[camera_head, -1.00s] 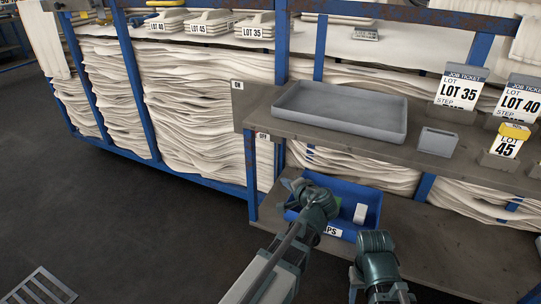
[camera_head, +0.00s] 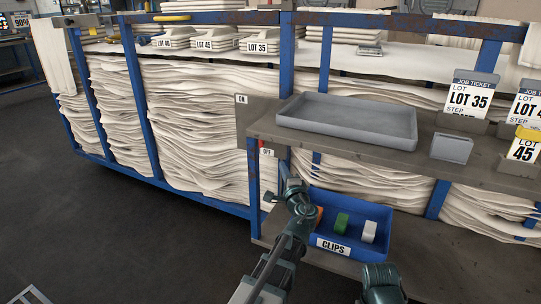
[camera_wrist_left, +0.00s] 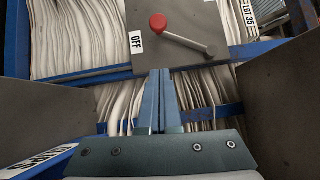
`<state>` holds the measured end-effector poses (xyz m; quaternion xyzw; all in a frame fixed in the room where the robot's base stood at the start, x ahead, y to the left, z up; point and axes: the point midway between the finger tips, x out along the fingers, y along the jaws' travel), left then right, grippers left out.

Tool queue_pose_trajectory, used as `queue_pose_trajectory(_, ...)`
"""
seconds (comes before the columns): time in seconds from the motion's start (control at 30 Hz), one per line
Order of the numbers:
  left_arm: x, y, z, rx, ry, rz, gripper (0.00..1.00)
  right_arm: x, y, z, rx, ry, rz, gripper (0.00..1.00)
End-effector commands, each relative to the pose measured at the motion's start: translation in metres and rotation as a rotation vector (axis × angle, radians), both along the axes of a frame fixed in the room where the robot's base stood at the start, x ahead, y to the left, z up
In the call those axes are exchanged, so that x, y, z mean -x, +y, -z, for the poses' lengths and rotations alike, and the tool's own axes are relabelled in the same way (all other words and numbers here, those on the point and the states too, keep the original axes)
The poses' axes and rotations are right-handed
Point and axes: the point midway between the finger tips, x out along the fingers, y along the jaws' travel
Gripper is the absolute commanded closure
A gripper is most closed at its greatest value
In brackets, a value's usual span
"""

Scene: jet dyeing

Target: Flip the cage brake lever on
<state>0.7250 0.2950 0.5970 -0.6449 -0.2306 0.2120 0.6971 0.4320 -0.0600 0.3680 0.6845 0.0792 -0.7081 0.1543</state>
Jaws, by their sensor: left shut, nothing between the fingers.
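The cage brake lever (camera_wrist_left: 185,40) has a red ball knob (camera_wrist_left: 158,22) on a grey rod and sits on a dark plate. Its knob is beside the OFF label (camera_wrist_left: 136,42). In the head view only a little red of the knob (camera_head: 262,143) shows by the OFF label (camera_head: 266,152); the ON label (camera_head: 241,99) is higher on the plate. My left gripper (camera_wrist_left: 161,74) is shut and empty, its fingertips below the knob in the wrist view and apart from it. In the head view this gripper (camera_head: 284,172) is below the shelf.
A blue CLIPS bin (camera_head: 333,245) with coloured clips stands on the lower shelf, close to my left wrist. A grey tray (camera_head: 345,120) and job ticket holders stand on the shelf above. Blue posts and stacked cloth flank the plate.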

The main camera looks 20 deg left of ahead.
Motion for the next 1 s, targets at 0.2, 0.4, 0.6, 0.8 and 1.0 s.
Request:
queue_pose_trajectory(0.2, -0.027, 0.019, -0.002, 0.001, -0.001, -0.003, 1.0, 0.0, 0.0, -0.002, 0.0, 0.0, 0.0, 0.5)
queue_pose_trajectory(0.4, -0.062, 0.044, -0.004, 0.0, 0.0, -0.003, 1.0, 0.0, 0.0, -0.004, 0.0, 0.0, 0.0, 0.5)
queue_pose_trajectory(0.6, -0.082, 0.069, -0.006, 0.001, 0.0, -0.005, 1.0, 0.0, 0.0, -0.006, 0.0, 0.0, 0.0, 0.5)
queue_pose_trajectory(0.8, -0.084, 0.09, -0.007, 0.001, 0.0, -0.003, 1.0, 0.0, 0.0, -0.007, 0.0, 0.001, 0.0, 0.5)
queue_pose_trajectory(1.0, -0.085, 0.098, -0.008, 0.001, 0.0, -0.001, 1.0, 0.0, 0.0, -0.008, 0.0, 0.001, 0.0, 0.5)
